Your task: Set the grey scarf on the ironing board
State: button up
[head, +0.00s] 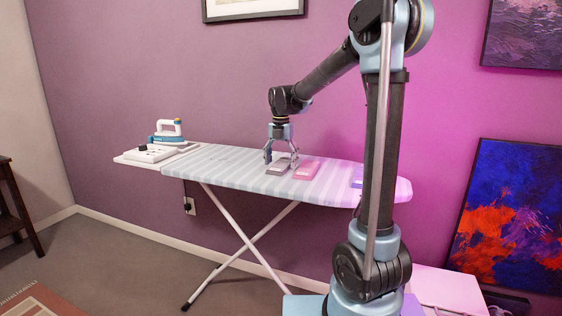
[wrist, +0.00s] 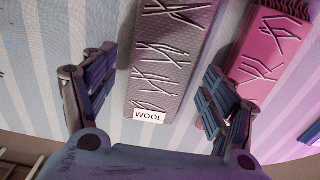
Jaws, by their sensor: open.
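The grey scarf (wrist: 172,60) is a folded strip with pale stroke marks and a white "WOOL" label. It lies flat on the striped ironing board (head: 225,167), and in the head view it shows as a small grey block (head: 281,166). My gripper (head: 282,158) is over the scarf, pointing down. In the wrist view its two fingers (wrist: 155,95) are spread, one on each side of the scarf, with gaps between. The jaws are open and hold nothing. Whether the fingertips touch the board I cannot tell.
A pink folded scarf (head: 307,169) lies just right of the grey one, close to my right finger in the wrist view. A purple item (head: 357,182) lies further right. A blue and white iron (head: 167,131) stands at the board's left end. The board's left middle is clear.

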aim_at(281, 164)
notch_tip(281, 164, up, 12)
jog(key=shift+r, duration=0.15)
dwell(0.5)
